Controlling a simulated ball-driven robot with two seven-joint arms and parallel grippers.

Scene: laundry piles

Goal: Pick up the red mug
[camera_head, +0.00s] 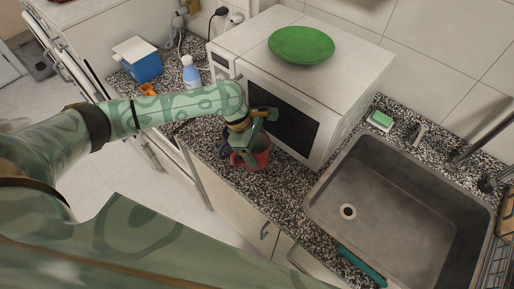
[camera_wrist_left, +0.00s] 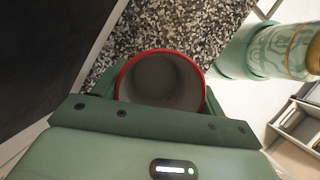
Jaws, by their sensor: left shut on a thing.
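The red mug (camera_head: 260,155) stands at the front edge of the speckled counter, in front of the microwave, partly covered by my left gripper. My left gripper (camera_head: 243,150) reaches down over it from the left and is shut on it. In the left wrist view the mug (camera_wrist_left: 162,62) shows its red rim and grey inside, between the two fingers of my left gripper (camera_wrist_left: 160,95). The mug looks empty. A dark blue handle-like shape (camera_head: 225,151) shows just left of the mug; I cannot tell what it belongs to. My right gripper is not in view.
A white microwave (camera_head: 345,75) with a green plate (camera_head: 301,45) on top stands right behind the mug. A steel sink (camera_head: 400,200) is to the right. A blue box (camera_head: 145,68) and a blue-white bottle (camera_head: 191,75) stand at the counter's far left.

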